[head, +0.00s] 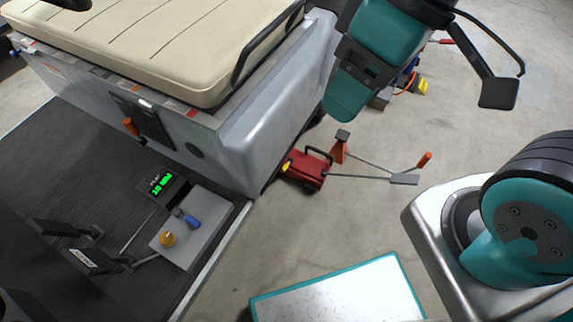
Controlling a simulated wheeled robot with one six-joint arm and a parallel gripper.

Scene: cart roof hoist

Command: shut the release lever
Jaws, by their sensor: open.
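No part is labelled as the release lever, and I cannot tell which one it is. A red floor unit (305,170) with a black handle stands beside the cart. A thin grey rod runs right from it to a grey plate (404,179) with an orange-gripped lever (425,160), which slants up to the right. Another orange grip (131,127) sticks out from a dark panel on the cart's front face. My arm reaches in at the top, apart from both orange grips.
The cart's beige seat (170,40) and grey body (270,105) fill the upper left. An orange stand (339,150) is next to the red unit. A teal-edged white slab (340,290) lies in front. Pedals (95,260) and a green display (161,184) are on the cart floor.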

